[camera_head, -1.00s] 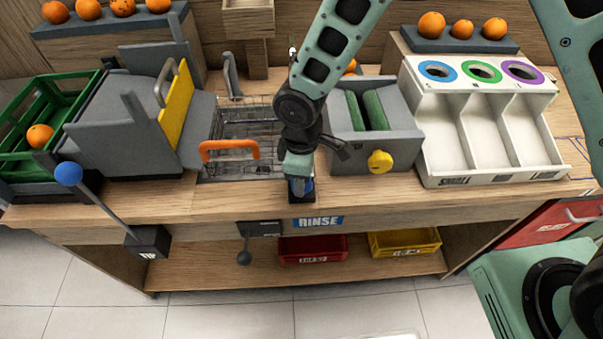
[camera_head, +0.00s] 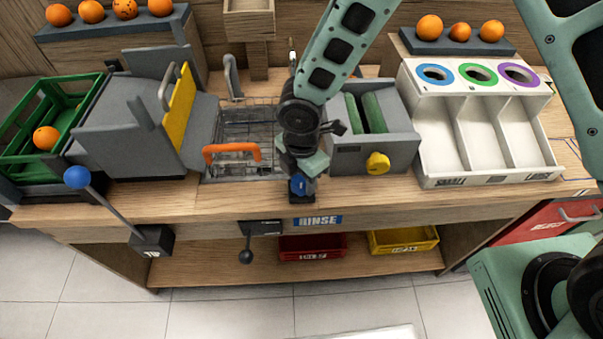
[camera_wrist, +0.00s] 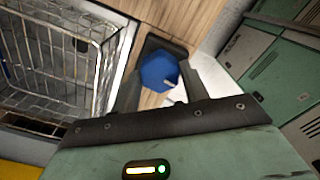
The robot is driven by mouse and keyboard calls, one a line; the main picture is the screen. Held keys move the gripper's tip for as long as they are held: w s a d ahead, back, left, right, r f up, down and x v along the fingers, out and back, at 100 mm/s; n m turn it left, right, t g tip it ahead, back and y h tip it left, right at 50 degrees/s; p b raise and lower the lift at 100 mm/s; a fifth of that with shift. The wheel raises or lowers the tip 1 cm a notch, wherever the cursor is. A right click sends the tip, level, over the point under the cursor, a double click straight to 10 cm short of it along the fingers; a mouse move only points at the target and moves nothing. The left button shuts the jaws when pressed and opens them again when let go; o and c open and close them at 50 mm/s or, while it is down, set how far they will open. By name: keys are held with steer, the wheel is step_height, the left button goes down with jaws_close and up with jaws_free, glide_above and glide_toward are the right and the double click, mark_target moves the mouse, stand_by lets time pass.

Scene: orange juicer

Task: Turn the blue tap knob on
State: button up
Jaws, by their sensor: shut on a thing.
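The blue tap knob (camera_head: 298,187) is on a dark base at the counter's front edge, just above the RINSE label. In the wrist view the blue knob (camera_wrist: 159,72) shows a faceted top and a small white mark at its lower right. My gripper (camera_head: 299,180) is down at the knob from above, with its fingers to either side of it. The gripper also shows in the wrist view (camera_wrist: 166,88), shut on the knob. Part of the knob is hidden by the fingers and the wrist in the head view.
A wire basket with an orange handle (camera_head: 232,153) sits in the sink left of my gripper. A grey box with green rollers and a yellow knob (camera_head: 377,164) stands close on the right. White bins (camera_head: 480,140) stand further right.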

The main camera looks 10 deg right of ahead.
mark_target(301, 181)
steer(key=shift+n, duration=0.6)
steer(key=o, duration=1)
step_height(301, 181, up, 17)
steer(key=shift+r, duration=0.2)
stand_by(0.3)
steer(key=s+d+r+m, duration=0.1)
steer(key=s+d+m, duration=0.2)
steer(key=s+m, duration=0.3)
steer(key=s+d+r+m, duration=0.2)
steer(key=s+d+m, duration=0.1)
steer(key=s+m, duration=0.3)
steer(key=s+d+r+m, duration=0.1)
steer(key=s+d+m, duration=0.3)
steer(key=s+m, duration=0.2)
steer(key=shift+r+m+y, duration=0.3)
steer(key=shift+r+m, duration=0.1)
